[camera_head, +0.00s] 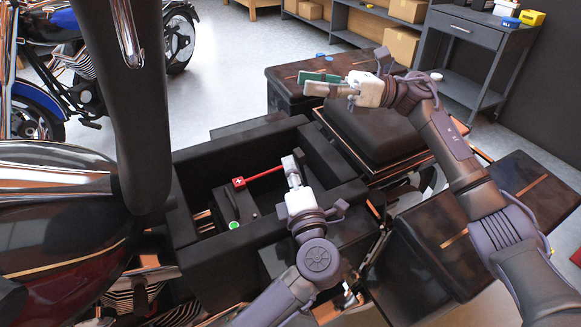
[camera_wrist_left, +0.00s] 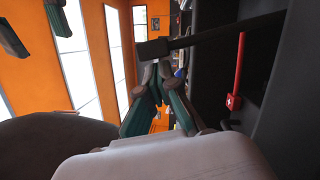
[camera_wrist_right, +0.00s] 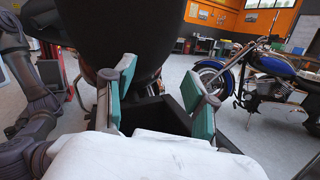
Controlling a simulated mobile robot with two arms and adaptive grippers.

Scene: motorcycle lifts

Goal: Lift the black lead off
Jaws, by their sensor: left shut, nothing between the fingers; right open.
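A black battery (camera_head: 226,204) sits in the open dark tray, with a green round spot (camera_head: 234,225) on its near end. A red lead (camera_head: 264,174) runs from its red plus-marked clamp (camera_head: 239,182) toward my left gripper (camera_head: 291,163). In the left wrist view, a black lead (camera_wrist_left: 225,31) ends in a black block (camera_wrist_left: 152,49) just beyond the tips of my left gripper (camera_wrist_left: 153,74). That gripper is shut and empty; touching or apart cannot be told. The black lead is not distinct in the head view. My right gripper (camera_head: 318,83) is open and empty.
The tray's dark walls (camera_head: 190,225) surround the battery. A black upright part (camera_head: 135,100) stands at left above the tank (camera_head: 50,195). Dark seat and cases (camera_head: 375,125) lie under my right arm. A blue motorcycle (camera_head: 50,25) stands behind, with open floor (camera_head: 225,60) beside it.

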